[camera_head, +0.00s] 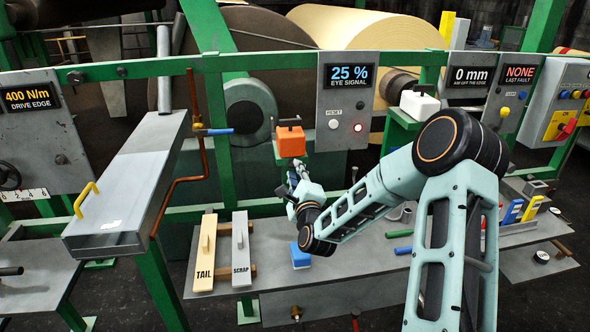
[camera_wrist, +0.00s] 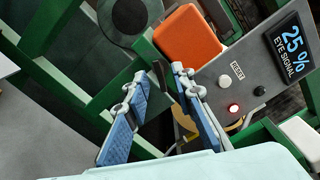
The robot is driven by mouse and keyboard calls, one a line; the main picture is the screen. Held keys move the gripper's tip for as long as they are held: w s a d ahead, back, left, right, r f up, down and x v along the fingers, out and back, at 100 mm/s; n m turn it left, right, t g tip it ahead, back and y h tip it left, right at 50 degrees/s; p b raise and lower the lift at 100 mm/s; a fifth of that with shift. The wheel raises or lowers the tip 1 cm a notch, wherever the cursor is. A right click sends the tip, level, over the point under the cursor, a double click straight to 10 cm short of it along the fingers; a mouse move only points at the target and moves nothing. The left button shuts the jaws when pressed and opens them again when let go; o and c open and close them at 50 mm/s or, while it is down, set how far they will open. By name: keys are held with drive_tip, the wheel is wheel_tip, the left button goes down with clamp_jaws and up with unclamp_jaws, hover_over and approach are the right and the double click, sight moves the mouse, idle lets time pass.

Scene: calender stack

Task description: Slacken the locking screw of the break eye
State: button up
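The break eye (camera_head: 290,141) is an orange box with a dark handle on top, on a green bracket beside the eye signal panel (camera_head: 346,108). It also shows at the top of the wrist view (camera_wrist: 190,38). My gripper (camera_head: 296,172) is just below it; in the wrist view my gripper (camera_wrist: 158,82) has its two blue-padded fingers apart. A small yellowish-brown part (camera_wrist: 184,122) shows between and behind the fingers; I cannot tell whether it is the locking screw or whether a finger touches it. The panel reads 25 % with a red light lit.
A green rail (camera_head: 260,62) runs behind. A grey beam (camera_head: 140,180) with a yellow handle juts out at left. The bench (camera_head: 350,265) below holds the TAIL block (camera_head: 206,255), the SCRAP block (camera_head: 241,250) and a blue block (camera_head: 300,257). A white box (camera_head: 420,104) stands right.

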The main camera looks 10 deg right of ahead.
drive_tip(key=shift+w, duration=0.65)
drive_tip(key=shift+c, duration=0.4)
clamp_jaws()
drive_tip(key=shift+b, duration=0.35)
drive_tip(key=n+b, duration=0.3)
drive_tip(key=shift+f, duration=0.2)
drive_tip(key=shift+r+n+b, duration=0.1)
drive_tip(key=shift+n+b, duration=7.7)
drive_tip(key=shift+b, duration=1.25)
drive_tip(key=shift+r, duration=0.1)
